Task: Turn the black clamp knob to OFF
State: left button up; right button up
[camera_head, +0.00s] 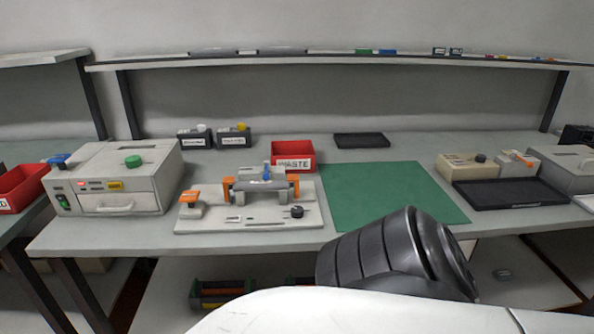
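A black knob (297,211) sits at the right front of a light grey fixture plate (200,222) on the bench; it is too small to read its setting or any OFF mark. The fixture holds a grey cartridge-like part (262,186) between orange clamps, with a blue piece on top. An orange-topped block (190,200) is at its left end. Another dark knob (480,158) is on a beige box (458,168) at the right. Neither gripper shows; only a dark grey and white part of my own arm is in front.
A grey machine (118,205) with a green knob stands left of the fixture. A red WASTE bin (293,155) is behind it. A bare green mat (385,195) lies to the right, with a black tray (510,195) beyond. My arm part overlaps the bench's front edge.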

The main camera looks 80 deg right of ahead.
aim_at(297, 212)
jog(key=z, duration=2.15)
jog(key=k, duration=1.2)
jog(key=u, duration=0.7)
jog(key=i, duration=1.35)
jog(key=z, duration=0.35)
